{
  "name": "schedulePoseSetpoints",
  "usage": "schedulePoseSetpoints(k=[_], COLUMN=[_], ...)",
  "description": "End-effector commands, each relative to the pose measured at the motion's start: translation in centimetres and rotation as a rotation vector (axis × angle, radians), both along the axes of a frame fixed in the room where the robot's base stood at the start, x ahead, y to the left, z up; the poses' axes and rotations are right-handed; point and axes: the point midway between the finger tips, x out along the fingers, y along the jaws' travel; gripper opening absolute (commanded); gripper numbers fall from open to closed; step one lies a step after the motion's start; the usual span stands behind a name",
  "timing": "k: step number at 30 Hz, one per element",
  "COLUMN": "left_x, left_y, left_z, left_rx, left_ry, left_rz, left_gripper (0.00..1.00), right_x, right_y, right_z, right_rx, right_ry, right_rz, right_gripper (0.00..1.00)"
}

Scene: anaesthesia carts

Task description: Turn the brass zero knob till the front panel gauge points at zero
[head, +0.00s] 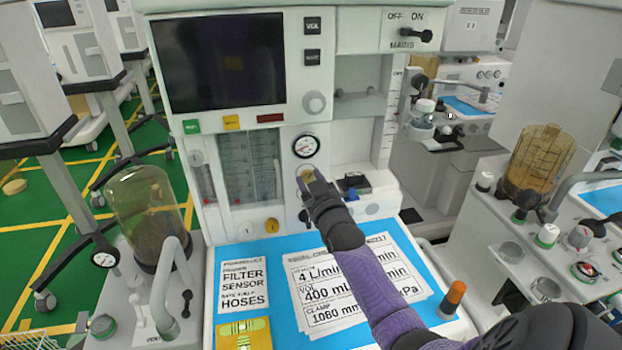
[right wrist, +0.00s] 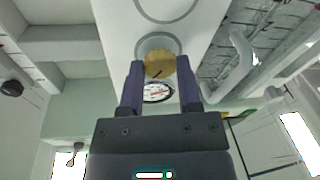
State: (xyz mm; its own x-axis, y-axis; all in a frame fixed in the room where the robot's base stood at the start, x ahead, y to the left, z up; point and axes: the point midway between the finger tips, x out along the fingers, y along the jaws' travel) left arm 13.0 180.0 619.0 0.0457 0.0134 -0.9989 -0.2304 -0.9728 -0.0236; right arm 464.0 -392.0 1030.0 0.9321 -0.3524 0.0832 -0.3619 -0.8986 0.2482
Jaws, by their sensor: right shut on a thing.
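The front panel gauge (head: 306,146) is a round white dial with a black rim, below the dark screen. Its needle is too small to read surely in the head view. The gauge also shows in the right wrist view (right wrist: 157,92), partly covered by the knob. The brass zero knob (right wrist: 160,65) is round and gold with a dark mark line; in the head view (head: 305,172) it sits just under the gauge. My right gripper (right wrist: 160,72) is shut on the knob, one finger at each side. In the head view my right gripper (head: 307,184) partly hides the knob. My left gripper is not in view.
A blue work surface (head: 405,259) with printed cards lies below my right arm. A bellows jar (head: 145,205) stands at the left, and an amber canister (head: 538,160) at the right. An orange-topped cylinder (head: 453,298) stands near the front right of the surface.

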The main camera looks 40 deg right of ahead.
Motion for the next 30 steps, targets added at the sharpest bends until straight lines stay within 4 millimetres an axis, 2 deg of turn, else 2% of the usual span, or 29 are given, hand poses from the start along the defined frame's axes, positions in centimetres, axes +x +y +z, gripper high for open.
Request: schedulePoseSetpoints(k=[18,30], left_x=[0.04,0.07], left_y=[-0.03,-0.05], left_z=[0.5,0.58], left_rx=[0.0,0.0], left_ry=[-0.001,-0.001], left_rz=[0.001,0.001], left_gripper=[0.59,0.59], right_x=[0.04,0.05], right_y=[0.1,0.1], right_z=[-0.16,-0.21], right_rx=[0.478,0.648], right_ry=[-0.262,-0.356], right_rz=[0.0,0.0], right_gripper=[0.0,0.0])
